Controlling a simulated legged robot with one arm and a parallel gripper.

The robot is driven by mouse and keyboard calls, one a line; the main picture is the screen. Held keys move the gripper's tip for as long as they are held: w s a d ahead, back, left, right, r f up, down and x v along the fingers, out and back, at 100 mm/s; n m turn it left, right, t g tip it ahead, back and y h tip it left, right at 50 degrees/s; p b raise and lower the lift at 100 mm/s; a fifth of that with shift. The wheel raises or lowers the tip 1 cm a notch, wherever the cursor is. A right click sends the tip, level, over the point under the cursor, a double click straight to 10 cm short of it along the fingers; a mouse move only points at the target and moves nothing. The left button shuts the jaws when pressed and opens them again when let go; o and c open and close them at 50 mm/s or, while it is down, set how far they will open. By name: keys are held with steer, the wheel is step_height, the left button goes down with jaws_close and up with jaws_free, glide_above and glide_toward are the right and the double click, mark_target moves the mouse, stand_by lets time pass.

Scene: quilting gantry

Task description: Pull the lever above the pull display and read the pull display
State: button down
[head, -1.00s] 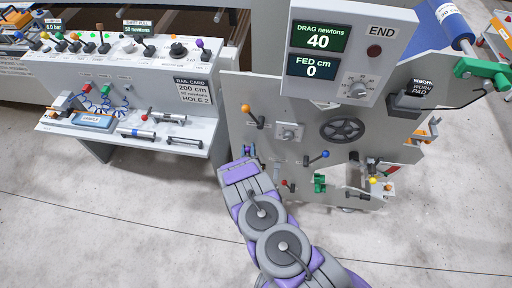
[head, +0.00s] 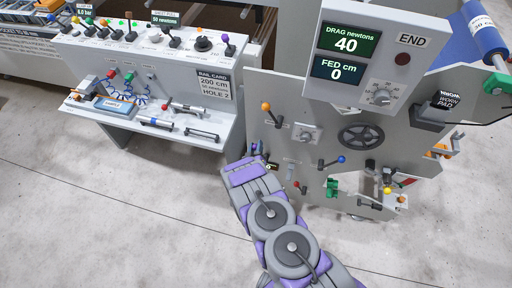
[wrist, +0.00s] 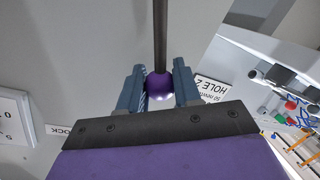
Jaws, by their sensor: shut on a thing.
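My gripper (wrist: 158,88) is shut on a purple ball knob (wrist: 160,86) at the end of a dark lever rod (wrist: 160,35) in the wrist view. One blue finger lies on each side of the ball. In the head view my gripper (head: 257,150) is at the left edge of the grey machine panel, and my own wrist hides most of the lever. A small green display (head: 165,18) on the left console reads 50 newtons; its heading is too small to read surely. I cannot tell a pull display beneath the held lever.
The machine's screens read DRAG newtons 40 (head: 347,42) and FED cm 0 (head: 338,70). A handwheel (head: 360,136), an orange-knobbed lever (head: 272,114) and a blue-knobbed lever (head: 332,162) are on the panel. A rail card (head: 214,84) reads 200 cm, HOLE 2. Floor in front is clear.

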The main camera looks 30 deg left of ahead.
steer(key=c, duration=0.8)
jaws_free()
steer(key=shift+s, duration=0.1)
steer(key=p+v, duration=0.3)
steer(key=v, duration=1.4)
steer(key=shift+d+p, duration=0.25)
steer(key=shift+p, duration=0.1)
